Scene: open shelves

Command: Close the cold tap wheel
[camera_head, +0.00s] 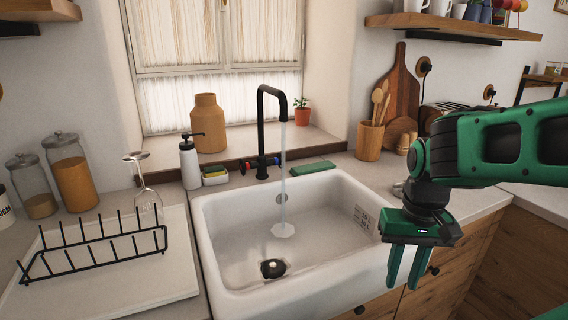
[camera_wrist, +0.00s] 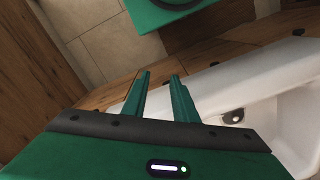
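The black tap (camera_head: 262,130) stands behind the white sink (camera_head: 205,240), and water runs from its spout into the basin. A small blue wheel (camera_head: 277,161) sits on the right of the tap's base and a red wheel (camera_head: 243,167) on the left. The blue one is presumably the cold wheel; its turn position is too small to tell. My gripper (camera_head: 406,270) hangs in front of the counter, right of the sink, well away from the tap. Its fingers point down, apart and empty. In the wrist view my gripper (camera_wrist: 160,82) also shows a gap between its fingers.
A dish rack (camera_head: 95,248) and upturned glass (camera_head: 147,190) stand left of the sink. A utensil pot (camera_head: 369,141) stands further right. Space above the basin is open.

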